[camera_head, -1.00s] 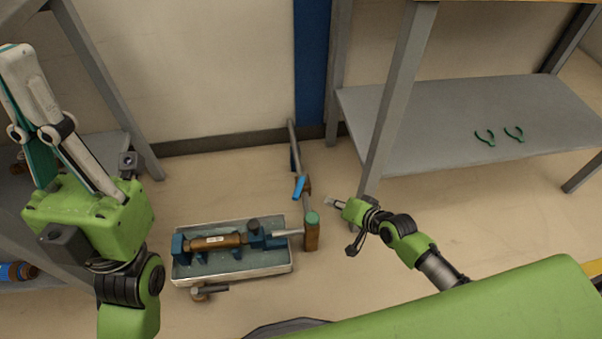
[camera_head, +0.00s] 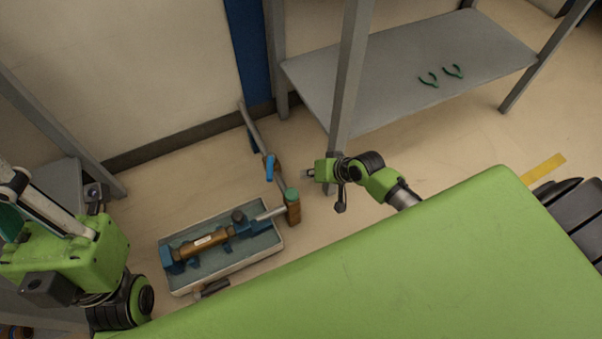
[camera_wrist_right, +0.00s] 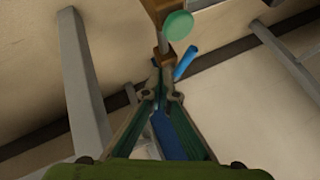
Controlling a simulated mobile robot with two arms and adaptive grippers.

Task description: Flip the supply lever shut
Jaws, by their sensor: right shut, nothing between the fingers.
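The supply lever (camera_head: 269,167) is a short blue handle on the pipe, and lies along or close to the pipe's line. In the right wrist view the lever (camera_wrist_right: 186,62) shows just beyond the fingertips, to their right, slanting away from the brass fitting. My right gripper (camera_head: 308,173) is right of the lever in the head view, with a gap between them. It also shows in the right wrist view (camera_wrist_right: 160,95), shut and empty. My left gripper (camera_head: 14,200) is at the left edge, and its fingertips are cut off.
The grey supply pipe (camera_head: 249,125) runs to a brass fitting with a green cap (camera_head: 292,195). A brass meter (camera_head: 205,240) sits on blue supports in a shallow tray (camera_head: 228,268). A grey shelf (camera_head: 400,75) with green clips stands behind my right arm. Floor is clear right of the fitting.

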